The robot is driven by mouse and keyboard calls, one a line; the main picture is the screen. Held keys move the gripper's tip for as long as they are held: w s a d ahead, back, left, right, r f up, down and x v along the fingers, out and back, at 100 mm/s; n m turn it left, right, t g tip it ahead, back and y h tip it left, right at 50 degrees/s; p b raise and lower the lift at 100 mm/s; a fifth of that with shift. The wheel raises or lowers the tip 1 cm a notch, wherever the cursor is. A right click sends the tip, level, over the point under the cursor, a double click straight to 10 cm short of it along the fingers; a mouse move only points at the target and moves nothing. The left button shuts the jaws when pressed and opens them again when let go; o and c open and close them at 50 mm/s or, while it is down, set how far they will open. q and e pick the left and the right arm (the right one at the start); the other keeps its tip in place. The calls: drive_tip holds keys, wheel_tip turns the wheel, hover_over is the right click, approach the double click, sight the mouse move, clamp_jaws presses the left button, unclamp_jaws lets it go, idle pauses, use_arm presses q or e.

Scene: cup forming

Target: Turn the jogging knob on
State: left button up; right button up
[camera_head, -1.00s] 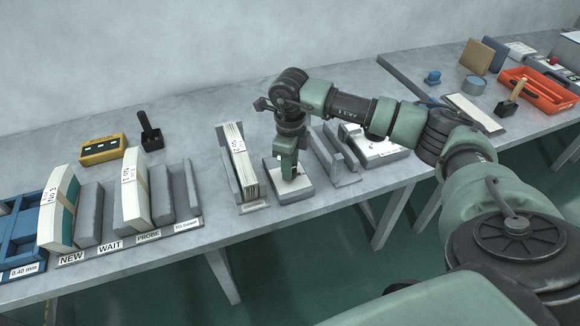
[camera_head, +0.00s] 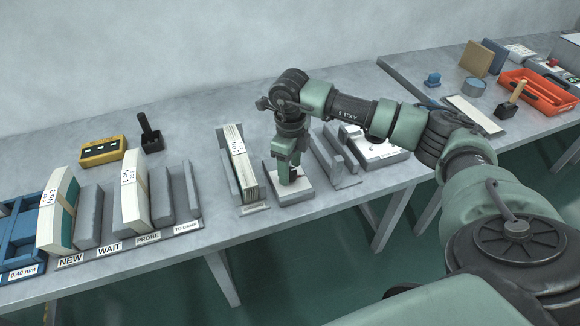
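My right gripper (camera_head: 286,170) points straight down over a small light-topped box (camera_head: 305,191) at the front of the table. Its fingertips are at or just above the box top. A small dark and red part (camera_head: 297,172) shows beside the fingers on that box; it may be the jogging knob, but the fingers cover much of it. I cannot tell whether the fingers are open or closed on it. My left gripper is out of view.
A stack of cards in a grey holder (camera_head: 222,165) stands close left of the gripper. A grey slotted stand (camera_head: 340,180) and a white device (camera_head: 392,150) are close right. Labelled racks (camera_head: 88,215) fill the left; an orange tray (camera_head: 545,92) is far right.

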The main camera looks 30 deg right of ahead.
wheel_tip(320, 180, up, 8)
drive_tip(key=shift+f+b, duration=0.1)
drive_tip(key=shift+b, duration=0.5)
drive_tip(key=shift+f, duration=0.1)
idle(0.3)
